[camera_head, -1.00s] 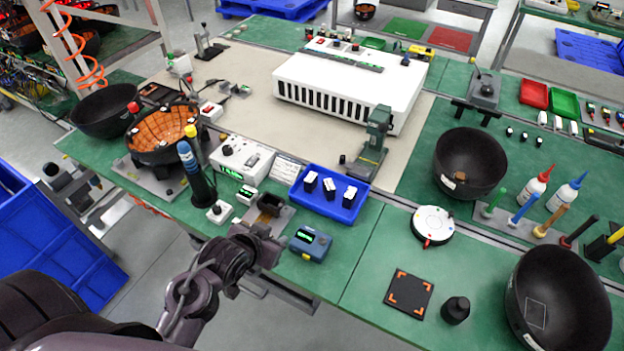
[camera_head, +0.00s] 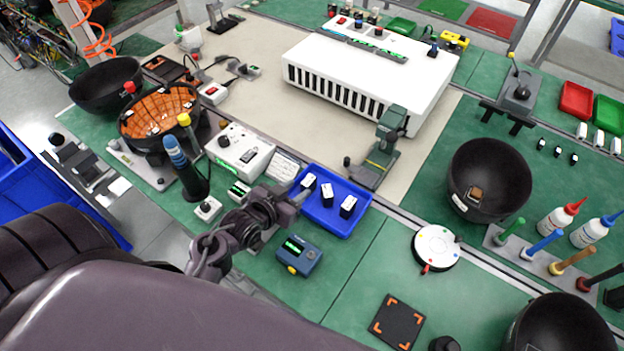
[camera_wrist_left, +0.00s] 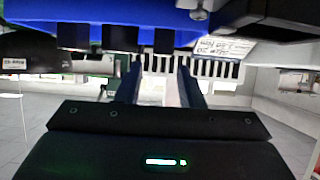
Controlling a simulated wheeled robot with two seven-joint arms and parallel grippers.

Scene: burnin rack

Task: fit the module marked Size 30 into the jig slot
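Three dark modules with white tops stand in a blue tray (camera_head: 325,222): a left one (camera_head: 308,182), a middle one (camera_head: 327,194) and a right one (camera_head: 347,206). Their size marks are too small to read. My left gripper (camera_head: 297,198) is at the tray's left edge, beside the left module. In the left wrist view, which looks upside down, the fingers (camera_wrist_left: 161,85) stand apart with nothing held between them; the tray (camera_wrist_left: 85,32) and dark modules show above. The grey jig beside the tray is mostly hidden behind my left gripper. My right gripper is out of view.
A blue box with a display (camera_head: 298,255) sits just in front of the tray. A white tester (camera_head: 240,148) and a green press (camera_head: 385,145) stand close behind it. A white dial (camera_head: 436,248) and black bowl (camera_head: 489,180) are to the right.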

